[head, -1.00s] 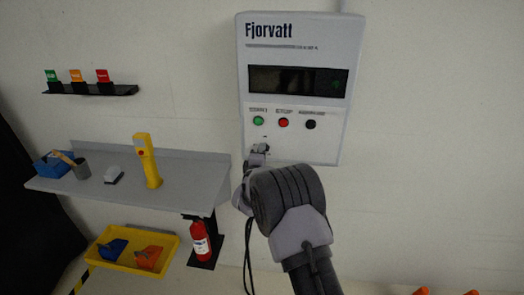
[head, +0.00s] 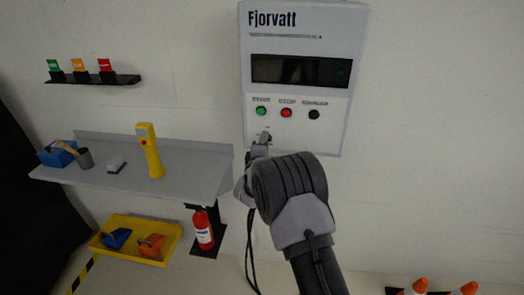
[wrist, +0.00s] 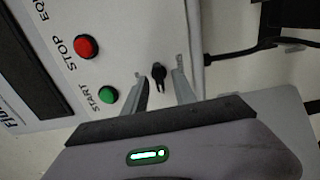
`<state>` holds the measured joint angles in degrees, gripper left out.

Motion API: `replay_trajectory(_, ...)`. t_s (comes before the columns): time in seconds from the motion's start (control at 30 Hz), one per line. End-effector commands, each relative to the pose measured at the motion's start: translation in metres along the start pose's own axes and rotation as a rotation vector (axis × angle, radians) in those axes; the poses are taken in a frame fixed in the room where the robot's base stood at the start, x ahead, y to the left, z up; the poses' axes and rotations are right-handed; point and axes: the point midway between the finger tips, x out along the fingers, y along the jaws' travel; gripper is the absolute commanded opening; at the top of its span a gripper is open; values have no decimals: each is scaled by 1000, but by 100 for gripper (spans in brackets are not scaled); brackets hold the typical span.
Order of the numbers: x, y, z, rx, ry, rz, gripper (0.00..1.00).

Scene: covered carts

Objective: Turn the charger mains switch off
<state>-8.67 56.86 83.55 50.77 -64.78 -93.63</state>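The charger is a pale wall box marked Fjorvatt (head: 345,125), with a dark display and a row of buttons. Below the buttons, the small black mains switch (wrist: 158,75) shows in the wrist view as a narrow lever on a round base. My gripper (wrist: 154,70) is open, with one finger on each side of the switch and a visible gap to each. In the head view my gripper (head: 261,140) is at the lower left of the box, and it hides the switch there. Whether the fingers reach the switch's full depth cannot be told.
The green START button (wrist: 107,94) and red STOP button (wrist: 86,47) are close beside the fingers. A black cable (wrist: 240,52) runs nearby. A grey wall shelf (head: 200,180) with a yellow device (head: 150,152) is left; a fire extinguisher (head: 203,230) stands below.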

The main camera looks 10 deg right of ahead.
Motion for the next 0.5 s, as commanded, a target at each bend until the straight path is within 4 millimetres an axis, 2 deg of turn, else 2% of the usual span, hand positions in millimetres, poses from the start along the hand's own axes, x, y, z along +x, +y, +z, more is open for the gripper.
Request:
replay_trajectory(0.17,-43,2,-1,-2,3,-3,33)
replay_trajectory(0.4,-122,1,-1,-3,4,-2,33)
replay_trajectory(0.5,-146,1,-1,-2,3,-1,33)
